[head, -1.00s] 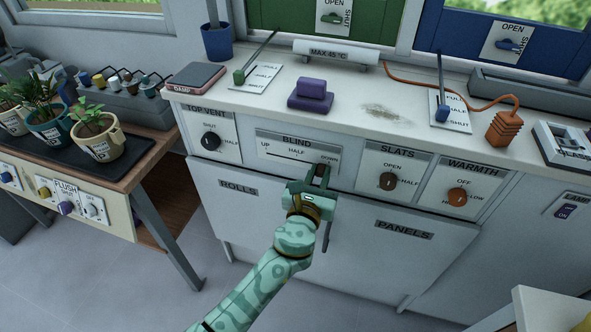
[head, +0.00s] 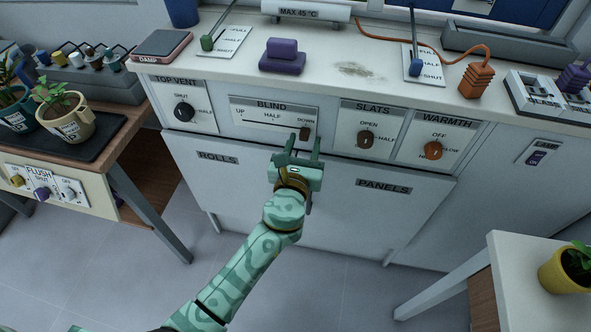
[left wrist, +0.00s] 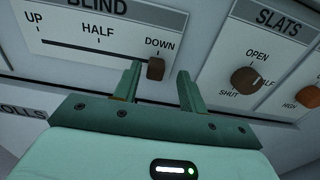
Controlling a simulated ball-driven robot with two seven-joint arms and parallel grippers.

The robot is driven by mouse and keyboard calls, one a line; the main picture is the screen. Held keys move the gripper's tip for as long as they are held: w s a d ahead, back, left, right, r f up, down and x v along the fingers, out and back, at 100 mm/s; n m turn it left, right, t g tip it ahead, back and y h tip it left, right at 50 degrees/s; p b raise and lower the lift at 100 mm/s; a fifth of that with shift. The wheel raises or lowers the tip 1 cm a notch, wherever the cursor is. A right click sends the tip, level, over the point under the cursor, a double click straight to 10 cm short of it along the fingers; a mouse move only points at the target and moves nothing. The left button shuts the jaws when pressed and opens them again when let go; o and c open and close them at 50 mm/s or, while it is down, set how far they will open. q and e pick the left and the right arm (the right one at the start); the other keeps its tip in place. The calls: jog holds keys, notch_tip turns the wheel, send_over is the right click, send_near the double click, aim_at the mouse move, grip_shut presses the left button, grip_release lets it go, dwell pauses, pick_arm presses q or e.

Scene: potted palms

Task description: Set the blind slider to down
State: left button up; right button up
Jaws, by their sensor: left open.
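The blind panel (head: 262,106) is a pale plate with a grey header and a horizontal slot marked UP, HALF and DOWN. Its brown slider knob (head: 305,133) sits at the right end of the slot, under the DOWN mark. The knob also shows in the left wrist view (left wrist: 156,68), just beyond and between the fingers. My left gripper (head: 303,146) is open, its two fingers pointing at the panel just below the knob. The fingers stand apart from the knob in the left wrist view (left wrist: 160,82). My right gripper is not in view.
The slats dial (head: 366,138) and warmth dial (head: 433,150) lie right of the blind panel, the top vent dial (head: 184,112) left. Below are cabinet doors. A side table with potted plants (head: 66,115) stands left; a white table (head: 500,265) is at right.

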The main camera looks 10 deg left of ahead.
pick_arm(q)
jog(key=s+p, duration=0.2)
jog(key=s, duration=1.2)
jog(key=shift+s+a, duration=0.2)
jog(key=shift+s, duration=0.1)
